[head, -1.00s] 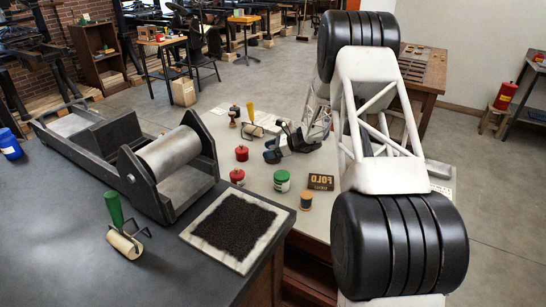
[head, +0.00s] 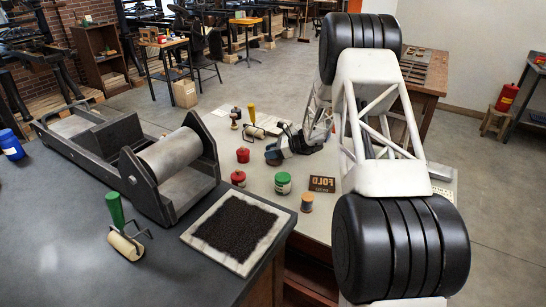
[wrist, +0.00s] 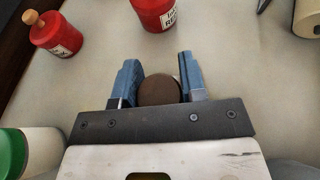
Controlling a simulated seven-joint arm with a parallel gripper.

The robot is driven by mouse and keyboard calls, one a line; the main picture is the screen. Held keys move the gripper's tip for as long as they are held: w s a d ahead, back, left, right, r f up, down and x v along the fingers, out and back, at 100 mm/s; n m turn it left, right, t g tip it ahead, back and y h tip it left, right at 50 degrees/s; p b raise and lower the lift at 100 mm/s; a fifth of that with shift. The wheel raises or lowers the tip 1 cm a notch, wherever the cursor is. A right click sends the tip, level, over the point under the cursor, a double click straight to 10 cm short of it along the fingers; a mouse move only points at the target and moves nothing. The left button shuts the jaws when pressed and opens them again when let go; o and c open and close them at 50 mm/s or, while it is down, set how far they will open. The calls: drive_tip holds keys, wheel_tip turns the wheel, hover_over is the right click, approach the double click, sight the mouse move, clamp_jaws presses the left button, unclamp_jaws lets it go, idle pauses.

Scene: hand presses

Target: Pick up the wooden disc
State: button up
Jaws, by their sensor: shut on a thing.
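The wooden disc (wrist: 159,91) is a dark brown round piece between the two blue fingers of my gripper (wrist: 157,85) in the wrist view. My gripper is shut on it, with a finger on each side. In the head view my gripper (head: 274,154) is at the middle of the pale table, and I cannot make out the disc there. The wrist view does not clearly show whether the disc touches the table.
Red ink tins (head: 242,155) stand left of my gripper, and a green-topped tin (head: 282,182) stands nearer. A FOLD block (head: 321,184), a spool (head: 306,202) and a yellow-handled roller (head: 252,120) are also close. The dark press counter (head: 60,230) lies left.

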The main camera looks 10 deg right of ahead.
drive_tip(key=shift+r, duration=0.2)
drive_tip(key=shift+r, duration=4.8)
